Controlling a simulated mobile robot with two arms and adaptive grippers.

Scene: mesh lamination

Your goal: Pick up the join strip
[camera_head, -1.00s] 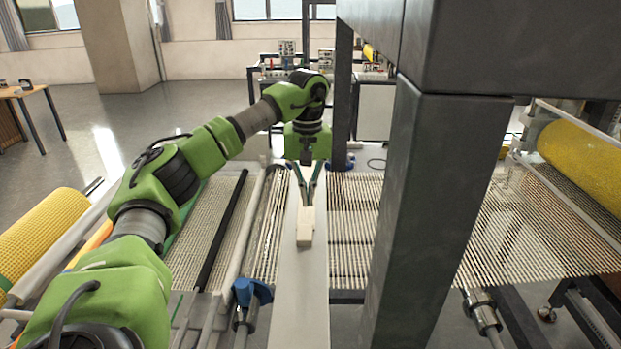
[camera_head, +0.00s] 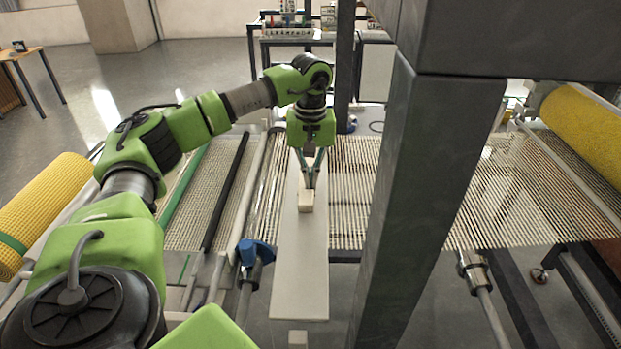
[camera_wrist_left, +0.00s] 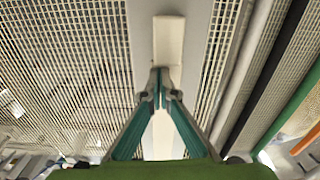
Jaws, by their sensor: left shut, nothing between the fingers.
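A long, flat pale strip (camera_head: 299,262), which looks like the join strip, lies across the mesh and runs toward me. A small cream block (camera_head: 306,202) sits on it. My left gripper (camera_head: 311,187) points down over the strip, right by the block's far end. Its green fingers are shut with nothing between them. In the left wrist view the fingertips (camera_wrist_left: 166,84) meet close to the block (camera_wrist_left: 168,42), with the pale strip (camera_wrist_left: 142,50) under it. Whether the fingertips touch the block cannot be told. My right gripper is out of view.
Pale mesh (camera_head: 350,180) spreads under and beside the strip. A thick dark post (camera_head: 415,190) stands close on the right. Yellow rolls lie at left (camera_head: 45,205) and right (camera_head: 590,140). A blue clamp (camera_head: 256,251) is left of the strip. A second pale block (camera_head: 298,339) shows at the bottom edge.

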